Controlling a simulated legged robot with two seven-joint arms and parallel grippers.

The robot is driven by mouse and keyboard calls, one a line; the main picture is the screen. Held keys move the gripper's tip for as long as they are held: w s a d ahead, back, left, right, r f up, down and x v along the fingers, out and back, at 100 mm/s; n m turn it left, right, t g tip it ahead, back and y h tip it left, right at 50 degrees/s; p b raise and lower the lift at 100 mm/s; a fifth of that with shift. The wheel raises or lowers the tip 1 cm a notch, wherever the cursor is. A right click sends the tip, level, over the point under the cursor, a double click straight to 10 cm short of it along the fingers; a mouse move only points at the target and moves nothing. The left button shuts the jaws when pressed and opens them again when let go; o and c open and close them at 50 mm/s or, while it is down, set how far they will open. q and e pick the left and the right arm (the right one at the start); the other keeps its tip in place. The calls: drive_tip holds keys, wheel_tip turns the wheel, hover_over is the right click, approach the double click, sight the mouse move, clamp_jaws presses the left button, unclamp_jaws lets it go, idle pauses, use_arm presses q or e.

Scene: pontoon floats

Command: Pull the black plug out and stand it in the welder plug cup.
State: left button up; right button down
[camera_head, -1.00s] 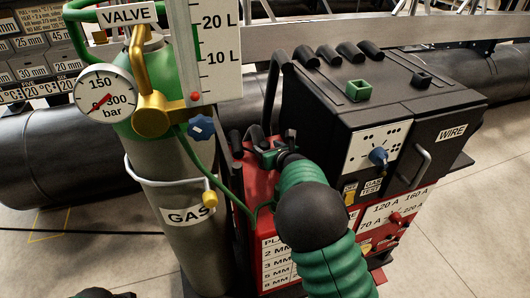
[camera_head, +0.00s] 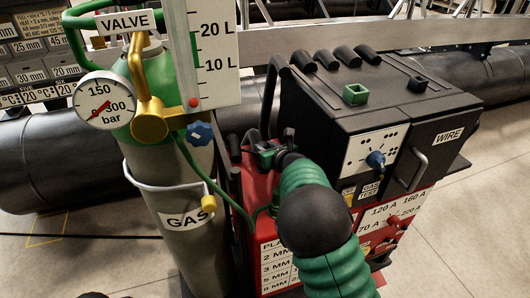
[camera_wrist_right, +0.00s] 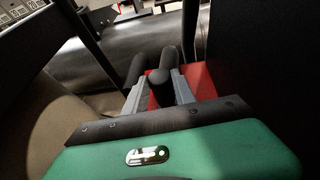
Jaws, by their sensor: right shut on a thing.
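My right arm reaches in from the bottom of the head view, and its gripper (camera_head: 268,155) is low over the red cart beside the welder. In the right wrist view the two grey fingers (camera_wrist_right: 158,92) are shut on a black round-topped plug (camera_wrist_right: 158,77). The plug's lower end is hidden, so I cannot tell whether it is still seated. On the black welder's top stand a small green square cup (camera_head: 355,94) and a small black square cup (camera_head: 418,84). I cannot tell which is the plug cup. My left gripper is not in view.
A grey gas cylinder (camera_head: 178,255) with a green hose stands left of my right gripper. The black welder (camera_head: 318,105) rises to its right, with several black rolls along its back edge.

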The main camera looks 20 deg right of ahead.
wheel_tip(320, 180, up, 14)
drive_tip(key=p, duration=0.6)
drive_tip(key=shift+p, duration=0.35)
idle(0.4)
